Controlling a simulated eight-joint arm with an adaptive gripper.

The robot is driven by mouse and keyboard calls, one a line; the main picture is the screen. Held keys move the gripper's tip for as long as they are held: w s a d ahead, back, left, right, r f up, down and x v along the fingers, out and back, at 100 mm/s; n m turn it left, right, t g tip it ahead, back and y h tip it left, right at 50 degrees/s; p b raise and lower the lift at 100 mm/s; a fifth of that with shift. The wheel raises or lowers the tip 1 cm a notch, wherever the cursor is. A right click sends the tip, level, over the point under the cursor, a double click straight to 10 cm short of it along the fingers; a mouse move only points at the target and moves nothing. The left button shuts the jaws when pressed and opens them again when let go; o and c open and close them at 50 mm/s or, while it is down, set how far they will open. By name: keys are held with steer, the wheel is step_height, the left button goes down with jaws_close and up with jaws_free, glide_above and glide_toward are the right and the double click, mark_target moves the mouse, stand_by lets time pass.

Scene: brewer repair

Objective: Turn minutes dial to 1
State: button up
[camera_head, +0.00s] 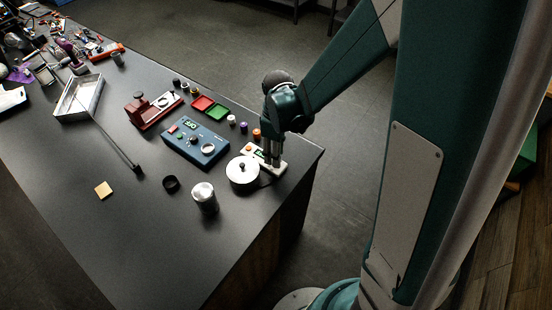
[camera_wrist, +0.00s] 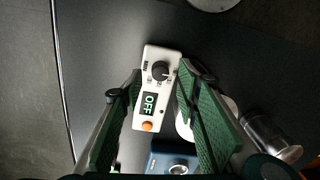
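The timer is a white box with a black dial (camera_wrist: 160,70), a display (camera_wrist: 149,104) reading OFF in green-white, and an orange button (camera_wrist: 147,126). In the head view the timer (camera_head: 250,149) lies near the table's right corner, partly hidden by my gripper (camera_head: 271,160). In the wrist view my gripper (camera_wrist: 160,76) is open. Its green-padded fingers stand on either side of the timer's dial end, with gaps between them and the dial. I cannot tell the small markings around the dial or its exact setting.
A white round lidded pot (camera_head: 242,172) stands close beside the timer. A blue control box (camera_head: 196,143), a clear jar (camera_head: 204,198) and a black ring (camera_head: 171,184) are nearby. The table's right edge is close. The front of the table (camera_head: 150,240) is clear.

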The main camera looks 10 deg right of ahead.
steer(key=shift+f, duration=1.4)
steer(key=shift+s, duration=0.1)
steer(key=shift+c, duration=0.4)
steer(key=c, duration=0.8)
